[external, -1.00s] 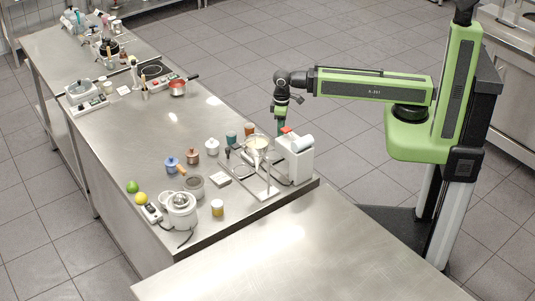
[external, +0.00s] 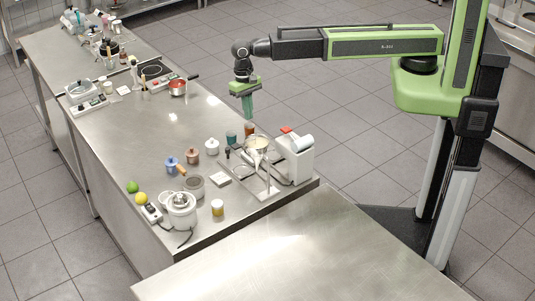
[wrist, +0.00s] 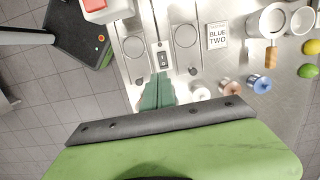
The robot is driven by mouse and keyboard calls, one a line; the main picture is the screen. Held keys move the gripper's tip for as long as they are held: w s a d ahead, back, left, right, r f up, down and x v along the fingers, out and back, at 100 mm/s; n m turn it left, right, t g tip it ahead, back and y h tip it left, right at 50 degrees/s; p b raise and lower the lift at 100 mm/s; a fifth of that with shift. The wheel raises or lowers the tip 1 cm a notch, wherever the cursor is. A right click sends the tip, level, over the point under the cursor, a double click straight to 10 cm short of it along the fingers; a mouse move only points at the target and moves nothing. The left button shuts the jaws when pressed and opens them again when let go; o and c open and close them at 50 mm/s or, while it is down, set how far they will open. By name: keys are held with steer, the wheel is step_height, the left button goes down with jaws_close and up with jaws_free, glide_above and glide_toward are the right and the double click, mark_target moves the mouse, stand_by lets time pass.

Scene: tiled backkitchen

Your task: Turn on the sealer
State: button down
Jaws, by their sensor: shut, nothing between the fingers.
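The sealer is most likely the white machine (external: 294,158) with a red top piece and a metal tray (external: 262,193) at the right end of the counter. In the wrist view, part of its white body (wrist: 108,11) with a red button shows at the top left. A small switch panel (wrist: 162,57) lies between two round plates there. My gripper (external: 248,115) points down, above and behind the sealer, clear of the counter. Its teal fingers (wrist: 159,80) are shut and empty, with their tips just below the switch panel in the wrist view.
Blue (external: 172,164), brown (external: 193,156) and white (external: 211,147) pots stand left of the sealer. A white card (wrist: 217,34) reads "BLUE TWO". A white juicer (external: 181,211), a lemon (external: 141,199) and a lime (external: 132,187) are at the front left. The counter's middle is clear.

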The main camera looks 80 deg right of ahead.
steer(key=shift+a+r, duration=0.25)
steer(key=shift+a, duration=0.1)
steer(key=f+b, duration=0.9)
steer(key=s+a+f+b, duration=0.1)
steer(key=f+b, duration=0.3)
steer(key=shift+s+a+f+b, duration=0.1)
steer(key=shift+f+b, duration=0.2)
steer(key=shift+b, duration=0.05)
steer(key=shift+f, duration=0.2)
steer(key=shift+r, duration=0.1)
